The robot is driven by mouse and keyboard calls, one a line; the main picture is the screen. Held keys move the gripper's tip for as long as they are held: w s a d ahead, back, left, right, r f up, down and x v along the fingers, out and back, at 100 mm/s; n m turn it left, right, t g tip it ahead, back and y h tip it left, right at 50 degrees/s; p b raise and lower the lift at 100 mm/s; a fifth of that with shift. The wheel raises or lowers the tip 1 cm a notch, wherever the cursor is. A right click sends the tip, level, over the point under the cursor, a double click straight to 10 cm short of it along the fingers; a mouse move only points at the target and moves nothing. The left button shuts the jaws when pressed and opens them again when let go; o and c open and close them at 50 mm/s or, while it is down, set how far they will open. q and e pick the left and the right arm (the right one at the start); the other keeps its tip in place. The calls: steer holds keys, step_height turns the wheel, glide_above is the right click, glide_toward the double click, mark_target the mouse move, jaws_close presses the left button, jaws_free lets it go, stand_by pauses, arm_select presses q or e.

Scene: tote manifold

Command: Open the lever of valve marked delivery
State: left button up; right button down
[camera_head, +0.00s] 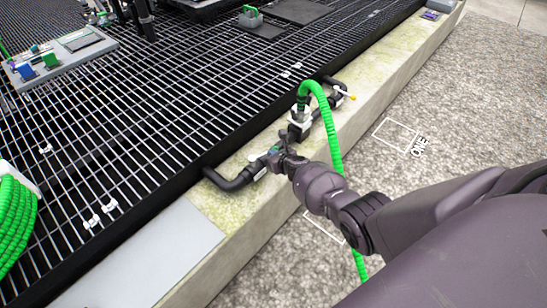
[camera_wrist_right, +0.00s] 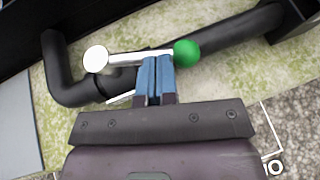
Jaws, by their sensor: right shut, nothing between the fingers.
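A valve lever (camera_wrist_right: 125,57) shows in the right wrist view as a pale bar with a green ball (camera_wrist_right: 187,53) at its right end and a white round cap (camera_wrist_right: 96,59) at its left. It lies over the black pipe (camera_wrist_right: 235,34), at a slight angle to it. My right gripper (camera_wrist_right: 154,62) is shut, its blue fingertips against or very close to the bar near the ball; I cannot tell if they touch. In the head view this gripper (camera_head: 282,150) is over the pipe (camera_head: 235,182) on the concrete ledge and hides most of the valve. No delivery marking is readable. My left gripper is not in view.
A green hose (camera_head: 334,135) rises from a fitting (camera_head: 300,122) close beyond my gripper and hangs past my right arm. A yellow knob (camera_head: 352,97) is farther along the pipework. Black grating (camera_head: 130,110) lies left of the ledge (camera_head: 400,62); gravel floor lies right.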

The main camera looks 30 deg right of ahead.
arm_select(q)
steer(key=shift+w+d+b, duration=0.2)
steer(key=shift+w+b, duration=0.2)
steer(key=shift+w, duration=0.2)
arm_select(e)
steer(key=shift+w+d+n+y, duration=0.2)
steer(key=shift+w+n+y, duration=0.25)
steer(key=shift+w+y, duration=0.1)
steer(key=shift+w+d+n+y, duration=0.15)
steer(key=shift+w+n+y, duration=0.3)
steer(key=shift+w, duration=0.05)
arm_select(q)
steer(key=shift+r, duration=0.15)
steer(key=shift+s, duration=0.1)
